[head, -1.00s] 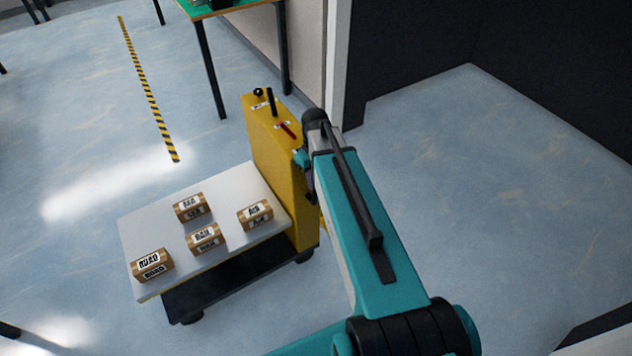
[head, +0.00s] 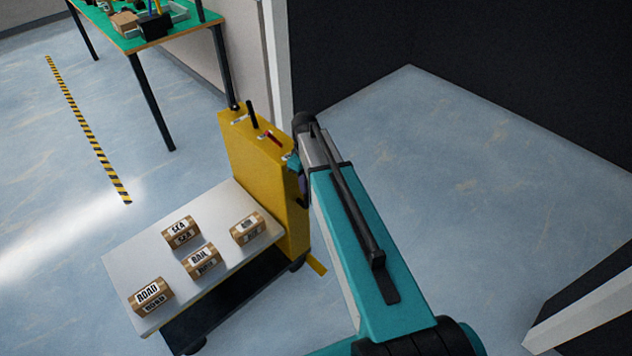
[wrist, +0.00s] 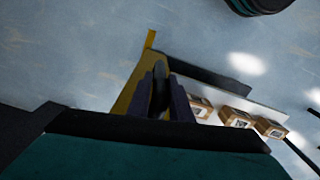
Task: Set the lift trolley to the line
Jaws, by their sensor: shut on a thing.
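The lift trolley has a yellow upright body (head: 262,185) with small levers on top and a flat pale platform (head: 135,260). It stands on the floor left of my arm, and its body also shows in the wrist view (wrist: 127,97). Boxes labelled SEA (head: 181,232), RAIL (head: 201,262), AIR (head: 247,229) and ROAD (head: 151,297) sit on the platform. The yellow-black striped line (head: 88,130) lies on the floor beyond the platform, apart from it. My gripper (wrist: 161,88) is shut on a dark bar-like part at the trolley body, seemingly its handle; my arm hides much of the grip in the head view.
A green-topped table (head: 135,40) bearing assorted items stands behind the trolley, its dark legs near the line. A pale wall edge (head: 277,60) and dark wall (head: 480,50) are beyond. A white-edged post (head: 590,315) is at lower right. Floor right of my arm is clear.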

